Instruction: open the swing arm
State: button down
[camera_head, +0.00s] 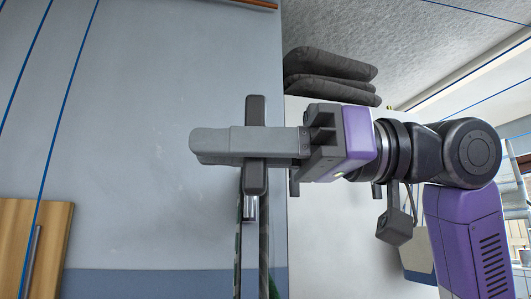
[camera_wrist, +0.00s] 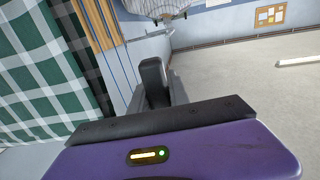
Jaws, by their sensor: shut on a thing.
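A dark rounded handle (camera_head: 256,181), seemingly the swing arm's, stands upright in the head view. A thin metal rod (camera_head: 250,212) runs down from it. My gripper (camera_head: 208,146) reaches in from the right. Its grey fingers lie across the middle of the handle and are shut on it, hiding that part. In the wrist view the top of the handle (camera_wrist: 154,78) shows between my fingers. The rest of the swing arm and its pivot cannot be made out.
Green checked cloth (camera_wrist: 40,70) hangs at the left in the wrist view, near my gripper. Dark folded cushions or cloths (camera_head: 330,73) lie above my gripper in the head view. A wooden panel (camera_head: 32,240) is at lower left. Open floor (camera_wrist: 240,70) shows at right in the wrist view.

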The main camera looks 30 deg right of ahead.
aim_at(257, 195)
jog(key=w+a+m+t, duration=0.1)
jog(key=a, duration=0.1)
jog(key=w+a+t+h, duration=0.1)
jog(key=w, duration=0.1)
jog(key=shift+a+m+t+h, duration=0.3)
jog(key=shift+a+m, duration=0.1)
jog(key=c, duration=1.2)
grip_release()
jog(key=shift+c, duration=0.2)
jog(key=shift+b+v, duration=1.1)
jog(key=shift+v, duration=2.8)
jog(key=shift+d, duration=0.15)
jog(key=s+d+p, duration=0.1)
jog(key=s+d, duration=0.1)
jog(key=d, duration=0.6)
jog(key=shift+s+d, duration=0.2)
jog(key=shift+s, duration=0.15)
